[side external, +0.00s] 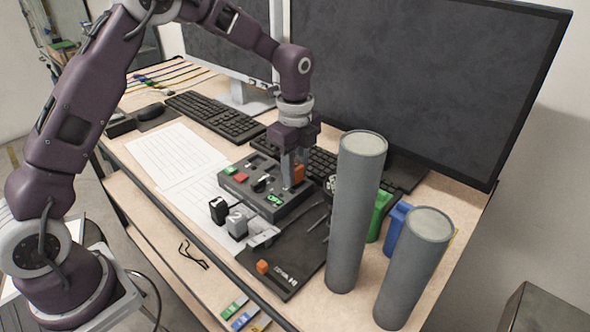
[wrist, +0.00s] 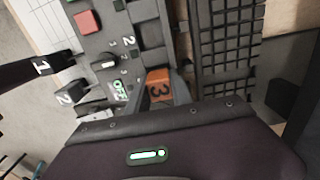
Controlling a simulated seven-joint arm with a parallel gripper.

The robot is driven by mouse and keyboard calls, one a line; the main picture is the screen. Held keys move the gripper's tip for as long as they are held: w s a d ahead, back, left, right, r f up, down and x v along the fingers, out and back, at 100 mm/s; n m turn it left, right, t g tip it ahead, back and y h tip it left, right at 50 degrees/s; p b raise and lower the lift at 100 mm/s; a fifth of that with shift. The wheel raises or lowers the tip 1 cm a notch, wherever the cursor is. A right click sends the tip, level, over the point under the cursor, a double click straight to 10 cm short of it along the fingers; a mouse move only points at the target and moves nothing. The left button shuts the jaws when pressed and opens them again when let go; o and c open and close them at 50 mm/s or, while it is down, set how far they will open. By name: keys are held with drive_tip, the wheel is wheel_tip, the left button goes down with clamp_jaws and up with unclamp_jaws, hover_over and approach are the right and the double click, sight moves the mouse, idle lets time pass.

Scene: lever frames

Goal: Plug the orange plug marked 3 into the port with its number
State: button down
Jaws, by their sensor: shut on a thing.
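The orange plug marked 3 (wrist: 158,86) is between the fingers of my gripper (side external: 293,172). I cannot tell whether the plug touches the box.
A black plug marked 1 (wrist: 42,66) and a grey plug marked 2 (wrist: 66,94) stand in front of the box. Two tall grey cylinders (side external: 356,215) (side external: 414,265) stand at the right. A keyboard (side external: 215,117) and monitors lie behind.

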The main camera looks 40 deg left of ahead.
drive_tip(key=shift+f, duration=0.15)
drive_tip(key=c, duration=0.7)
unclamp_jaws()
drive_tip(key=shift+o, duration=0.2)
drive_tip(key=shift+r, duration=3.5)
